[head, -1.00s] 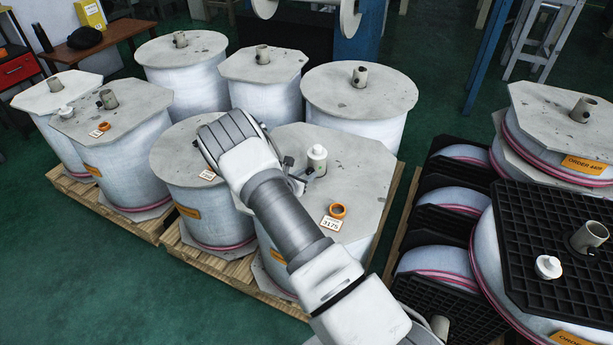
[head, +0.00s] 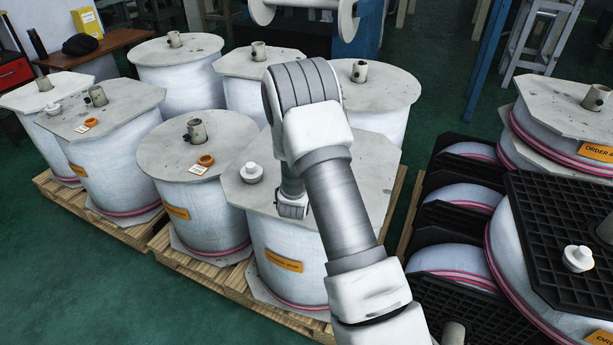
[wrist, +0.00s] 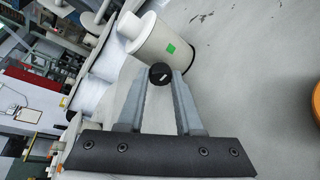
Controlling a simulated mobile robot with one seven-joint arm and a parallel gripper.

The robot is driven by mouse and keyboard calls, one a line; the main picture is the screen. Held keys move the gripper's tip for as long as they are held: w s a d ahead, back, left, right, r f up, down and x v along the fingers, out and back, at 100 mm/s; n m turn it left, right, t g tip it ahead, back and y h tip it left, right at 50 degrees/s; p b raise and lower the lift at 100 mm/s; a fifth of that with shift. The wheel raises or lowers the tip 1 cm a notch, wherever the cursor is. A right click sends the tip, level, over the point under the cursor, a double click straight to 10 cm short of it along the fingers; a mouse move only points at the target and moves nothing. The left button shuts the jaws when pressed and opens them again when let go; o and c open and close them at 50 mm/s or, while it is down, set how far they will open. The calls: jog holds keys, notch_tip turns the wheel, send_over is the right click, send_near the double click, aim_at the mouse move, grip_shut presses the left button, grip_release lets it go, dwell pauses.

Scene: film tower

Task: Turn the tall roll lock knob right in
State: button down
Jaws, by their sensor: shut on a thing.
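In the wrist view a black lock knob (wrist: 161,71) with a short pale mark sits between the fingertips of my gripper (wrist: 161,80), one finger on each side. Beside it is a cream core post (wrist: 158,44) with a green sticker, above a grey flange (wrist: 240,70). How far in the knob is cannot be told. In the head view my arm covers part of the front right roll (head: 277,238), which has an orange label. My fingers, the knob and that roll's post are hidden there.
A white cap (head: 251,172) sits on the front right roll's flange. The front middle roll (head: 200,205) carries an orange ring (head: 206,160) and a post (head: 196,130). More rolls stand behind. Black grids (head: 560,225) and stacked rolls are at right. Green floor (head: 90,270) is clear at front left.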

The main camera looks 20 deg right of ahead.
jog(key=shift+d+f+m+t+b, duration=0.1)
jog(key=shift+m+t+b, duration=0.3)
jog(key=shift+m+b, duration=0.7)
jog(key=shift+b, duration=0.4)
jog(key=c, duration=0.6)
grip_release()
jog(key=p+v, duration=0.1)
jog(key=v, duration=0.4)
jog(key=p+v, duration=0.1)
jog(key=v, duration=1.1)
jog(key=shift+s+d+r+p, duration=0.15)
jog(key=shift+s+r+p, duration=0.05)
jog(key=shift+s+p, duration=0.2)
jog(key=shift+w, duration=0.1)
